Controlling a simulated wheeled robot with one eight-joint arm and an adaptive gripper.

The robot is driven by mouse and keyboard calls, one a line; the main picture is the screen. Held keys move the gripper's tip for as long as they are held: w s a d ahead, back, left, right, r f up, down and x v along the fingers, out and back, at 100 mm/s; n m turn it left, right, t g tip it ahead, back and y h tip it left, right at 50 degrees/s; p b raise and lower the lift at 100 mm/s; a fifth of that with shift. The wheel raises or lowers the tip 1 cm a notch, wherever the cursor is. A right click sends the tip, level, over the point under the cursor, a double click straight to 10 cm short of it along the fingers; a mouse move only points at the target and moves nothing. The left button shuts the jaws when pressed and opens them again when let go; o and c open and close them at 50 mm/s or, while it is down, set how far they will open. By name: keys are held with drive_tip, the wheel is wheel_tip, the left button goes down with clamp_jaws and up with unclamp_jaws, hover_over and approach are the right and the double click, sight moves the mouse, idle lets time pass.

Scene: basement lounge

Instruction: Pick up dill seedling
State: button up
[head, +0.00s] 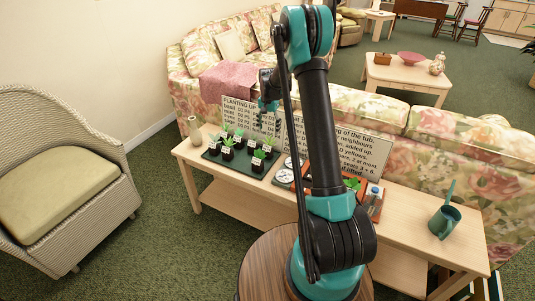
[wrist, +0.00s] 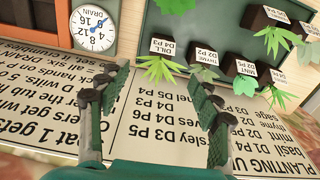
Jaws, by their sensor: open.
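The dill seedling (wrist: 160,66) has feathery green leaves and a dark pot with a white label reading "DILL D4 P3". In the wrist view it stands upper middle, in the tray's row nearest the signs. My gripper (wrist: 160,80) is open and empty, its two dark fingers apart on either side below the dill in the picture; none touches it visibly. In the head view my gripper (head: 267,104) hangs above the table near the planting sign. The dark green seedling tray (head: 223,161) is below and left of it. I cannot tell which head-view seedling is the dill.
Thyme (wrist: 204,55) and mint (wrist: 243,67) pots stand close beside the dill. A planting sign (head: 250,115) and a larger rules sign (head: 355,150) stand behind. A drain dial (wrist: 94,30), an orange-brown tub and a green watering can (head: 444,222) share the table.

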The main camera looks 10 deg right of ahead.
approach(267, 150)
drive_tip(key=f, duration=0.5)
drive_tip(key=shift+d+f, duration=0.1)
drive_tip(key=shift+d, duration=0.2)
drive_tip(key=shift+s+a+f, duration=0.1)
drive_tip(key=shift+a+f, duration=0.05)
drive_tip(key=shift+f, duration=1.2)
drive_tip(key=shift+a+f, duration=0.1)
drive_tip(key=shift+f, duration=1.2)
drive_tip(key=shift+c, duration=0.3)
drive_tip(key=c, duration=1.2)
